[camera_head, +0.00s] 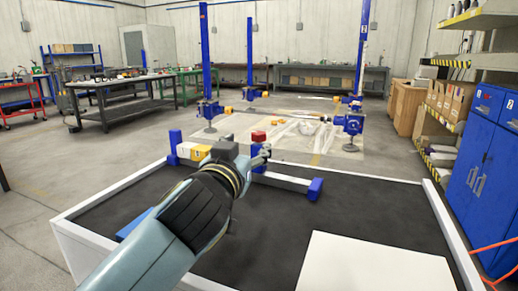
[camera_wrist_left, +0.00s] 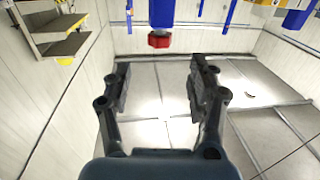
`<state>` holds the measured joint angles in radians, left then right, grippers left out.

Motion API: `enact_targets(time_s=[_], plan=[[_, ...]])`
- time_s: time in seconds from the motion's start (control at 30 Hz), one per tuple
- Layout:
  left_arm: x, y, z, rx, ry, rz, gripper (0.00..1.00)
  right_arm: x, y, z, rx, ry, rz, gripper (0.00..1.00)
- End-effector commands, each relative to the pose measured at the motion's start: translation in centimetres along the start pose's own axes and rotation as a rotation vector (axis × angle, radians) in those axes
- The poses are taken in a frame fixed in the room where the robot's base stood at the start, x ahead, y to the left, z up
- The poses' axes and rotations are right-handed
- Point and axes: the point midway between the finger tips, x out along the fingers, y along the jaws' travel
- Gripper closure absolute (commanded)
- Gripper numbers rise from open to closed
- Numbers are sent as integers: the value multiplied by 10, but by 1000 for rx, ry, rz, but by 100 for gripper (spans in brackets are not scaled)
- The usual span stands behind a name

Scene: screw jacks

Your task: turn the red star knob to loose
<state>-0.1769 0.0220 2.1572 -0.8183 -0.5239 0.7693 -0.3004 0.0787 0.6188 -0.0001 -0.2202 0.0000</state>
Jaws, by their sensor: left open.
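The red star knob (camera_head: 258,137) shows just beyond my left gripper in the head view, above a low frame with blue ends. In the left wrist view the red knob (camera_wrist_left: 159,40) hangs from a blue part at the top of the picture, ahead of my fingers. My left gripper (camera_head: 262,155) is open and empty. In the left wrist view its two fingers (camera_wrist_left: 160,82) stand wide apart, with the knob past their tips and not between them. My arm and gripper hide part of the frame. My right gripper is not in view.
A black bench top with a white rim (camera_head: 445,230) lies under my arm. A white panel (camera_head: 375,265) covers its front right. Tall blue posts (camera_head: 206,50) stand behind. Blue cabinets (camera_head: 480,165) stand right.

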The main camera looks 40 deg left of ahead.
Motion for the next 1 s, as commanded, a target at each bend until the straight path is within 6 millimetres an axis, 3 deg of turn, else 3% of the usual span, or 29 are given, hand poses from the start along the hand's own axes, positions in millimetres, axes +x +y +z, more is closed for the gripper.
enact_targets(time_s=[0.5,0.93,1.0], plan=[[90,0,-2,2,0,0,42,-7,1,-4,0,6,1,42],[102,0,-1,0,-1,1,42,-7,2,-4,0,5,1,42],[102,0,-1,0,-1,1,51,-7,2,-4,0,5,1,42]])
